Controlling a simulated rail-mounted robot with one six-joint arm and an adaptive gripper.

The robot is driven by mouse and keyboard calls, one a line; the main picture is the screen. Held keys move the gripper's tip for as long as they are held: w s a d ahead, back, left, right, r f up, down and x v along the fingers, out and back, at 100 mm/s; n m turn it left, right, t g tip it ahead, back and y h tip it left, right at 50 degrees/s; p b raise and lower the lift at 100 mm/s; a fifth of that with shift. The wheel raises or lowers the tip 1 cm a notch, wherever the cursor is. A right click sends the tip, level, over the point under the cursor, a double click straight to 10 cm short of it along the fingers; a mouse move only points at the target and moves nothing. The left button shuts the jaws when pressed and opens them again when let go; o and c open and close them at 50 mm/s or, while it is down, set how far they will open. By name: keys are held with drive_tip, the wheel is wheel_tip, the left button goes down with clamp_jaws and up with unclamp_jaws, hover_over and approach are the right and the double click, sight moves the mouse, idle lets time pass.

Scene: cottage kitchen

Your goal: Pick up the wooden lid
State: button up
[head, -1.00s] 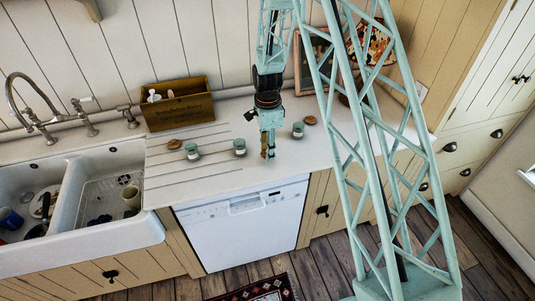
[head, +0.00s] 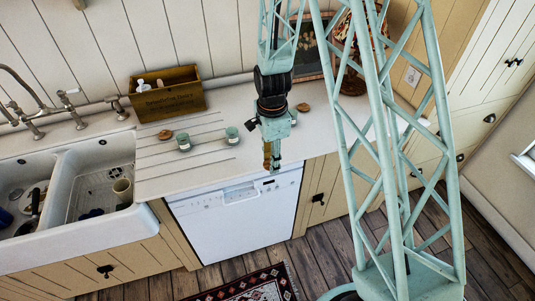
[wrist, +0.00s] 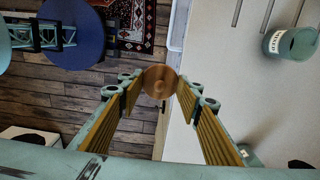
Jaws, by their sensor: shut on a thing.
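My gripper (wrist: 160,92) is shut on a round wooden lid (wrist: 160,76), which shows between its fingertips in the wrist view. In the head view my gripper (head: 271,164) points down near the counter's front edge, above the dishwasher. The held lid is hard to tell from the brown finger pads there.
Two green jars (head: 183,141) (head: 232,135) stand on the white counter (head: 205,160); another (head: 293,117) is partly hidden by my gripper. A wooden box (head: 168,95) stands at the back, with a double sink (head: 66,185) to the left. A rug (head: 250,285) lies on the floor.

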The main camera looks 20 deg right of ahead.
drive_tip(key=shift+s+r, duration=0.1)
drive_tip(key=shift+s, duration=1)
drive_tip(key=shift+w, duration=0.15)
